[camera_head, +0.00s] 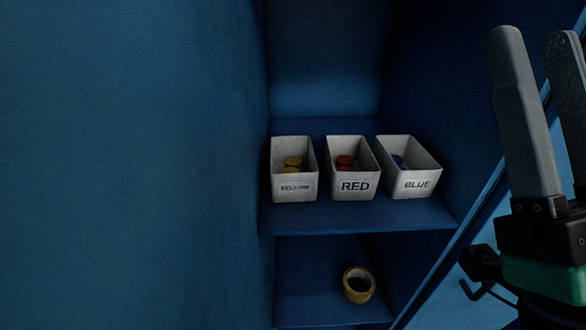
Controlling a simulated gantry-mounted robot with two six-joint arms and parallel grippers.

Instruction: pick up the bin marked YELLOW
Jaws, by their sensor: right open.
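The bin marked YELLOW (294,189) is a small white open box at the left end of a row on the blue shelf. Its label is small and hard to read, and yellow round pieces (293,163) lie inside it. My right gripper (538,40) is at the right edge of the head view, fingers pointing up, open and empty. It is well to the right of the bins and apart from them. My left gripper is not in view.
The white bin marked RED (355,187) stands just right of the YELLOW bin, and the bin marked BLUE (416,184) is right of that. A yellow tape roll (358,285) lies on the lower shelf (306,292). Blue cabinet walls (135,165) enclose the shelf (330,217).

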